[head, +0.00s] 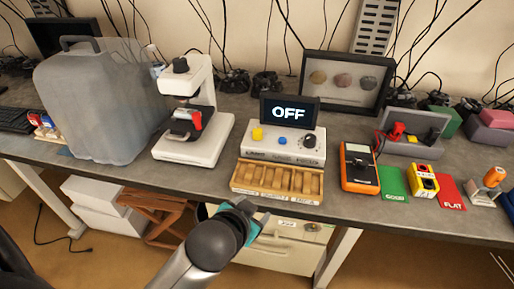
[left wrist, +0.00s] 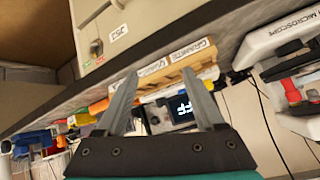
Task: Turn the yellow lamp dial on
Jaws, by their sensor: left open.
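A white control box (head: 278,153) stands on the grey bench behind a wooden slotted tray. On its top are a yellow knob (head: 257,134) at the left, a small blue knob (head: 283,140) in the middle and a dark round dial (head: 309,141) at the right. A black screen (head: 290,111) behind them reads OFF; it also shows in the tilted left wrist view (left wrist: 183,111), between my fingers. My left gripper (head: 250,215) is in front of the bench edge, apart from the box. Its fingers (left wrist: 165,95) are spread and empty. My right gripper is not seen.
The wooden tray (head: 277,193) lies between my left gripper and the box. An orange multimeter (head: 359,168) and a green card (head: 394,183) lie to the right.

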